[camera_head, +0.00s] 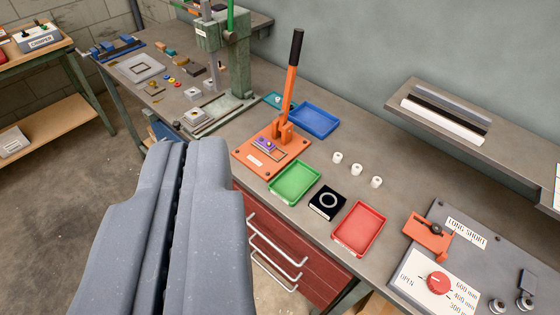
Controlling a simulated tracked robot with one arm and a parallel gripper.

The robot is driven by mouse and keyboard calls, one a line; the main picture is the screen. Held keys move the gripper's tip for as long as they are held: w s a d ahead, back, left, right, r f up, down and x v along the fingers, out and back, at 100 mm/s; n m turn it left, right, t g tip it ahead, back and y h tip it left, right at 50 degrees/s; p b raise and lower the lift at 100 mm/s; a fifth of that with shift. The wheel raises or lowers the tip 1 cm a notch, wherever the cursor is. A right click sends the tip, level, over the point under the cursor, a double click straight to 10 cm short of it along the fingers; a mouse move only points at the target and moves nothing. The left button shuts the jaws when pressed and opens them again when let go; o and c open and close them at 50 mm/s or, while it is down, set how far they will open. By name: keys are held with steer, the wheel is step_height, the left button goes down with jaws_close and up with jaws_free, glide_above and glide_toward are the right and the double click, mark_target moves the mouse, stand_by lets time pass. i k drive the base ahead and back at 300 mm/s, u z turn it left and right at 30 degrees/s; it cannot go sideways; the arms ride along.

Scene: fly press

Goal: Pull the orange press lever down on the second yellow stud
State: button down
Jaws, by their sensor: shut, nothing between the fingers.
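The orange press lever (290,90) with a black grip stands nearly upright, leaning slightly right, at the back of its orange base plate (249,164). A small purple piece (265,143) sits on a metal holder on that base. Any yellow stud there is too small to tell. My gripper (185,147) is shut and empty, large in the lower left foreground. Its fingertips are to the left of the orange base and apart from the lever in the picture. The gripper hides part of the bench front and floor.
A green fly press (237,70) stands behind on the left. A blue tray (315,120), green tray (294,183), black ring plate (328,202) and red tray (360,229) surround the lever's base. Several white cylinders stand nearby. A wall shelf (470,140) juts out at right.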

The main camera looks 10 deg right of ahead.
mark_target(299, 33)
steer(key=z, duration=0.3)
steer(key=i, duration=0.9)
steer(key=u, duration=0.1)
